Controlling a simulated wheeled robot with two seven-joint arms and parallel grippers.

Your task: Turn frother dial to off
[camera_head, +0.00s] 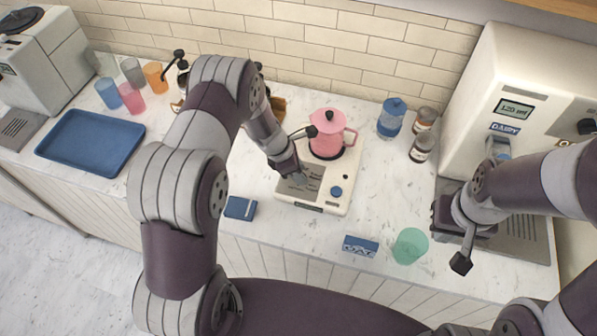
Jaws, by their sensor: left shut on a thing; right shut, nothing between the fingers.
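The milk frother (318,207) is a cream base on the counter, with a pink lidded jug (327,138) on its back part. A round blue dial (336,191) sits at the right of its front panel, in clear view with no finger on it. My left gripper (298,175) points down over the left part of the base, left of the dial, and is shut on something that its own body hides. My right gripper (441,213) is shut and empty, in front of the coffee machine at the right. The dial's exact setting is too small to read.
A coffee machine (508,75) stands at the right. A blue canister (391,119) and jars (422,147) stand behind. A green cup (410,246) and blue box (360,246) are near the front edge. A blue tray (91,141) and several cups are at left.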

